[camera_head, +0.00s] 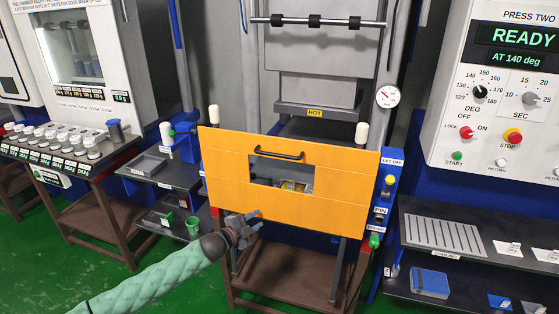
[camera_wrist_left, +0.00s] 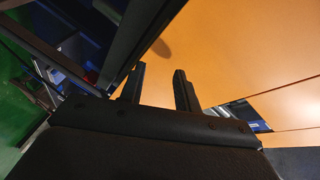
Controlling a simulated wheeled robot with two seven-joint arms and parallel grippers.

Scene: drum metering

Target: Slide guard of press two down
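The guard (camera_head: 225,163) of press two is an orange panel with a window and a dark handle (camera_head: 279,154) near its top edge. It stands across the front of the press, below the HOT plate. It also fills much of the left wrist view (camera_wrist_left: 240,50). My left gripper (camera_head: 256,218) is in front of the guard's lower left part, below the window and away from the handle. Its two fingers (camera_wrist_left: 160,88) are apart with nothing between them. Whether they touch the panel I cannot tell. My right gripper is not in view.
White-capped posts (camera_head: 362,133) stand at the guard's sides. A blue LET OFF box (camera_head: 385,190) is on the right, beside the rack (camera_head: 455,236). The press two panel (camera_head: 500,90) reads READY, AT 140 deg. A green cup (camera_head: 194,228) sits on the lower left shelf.

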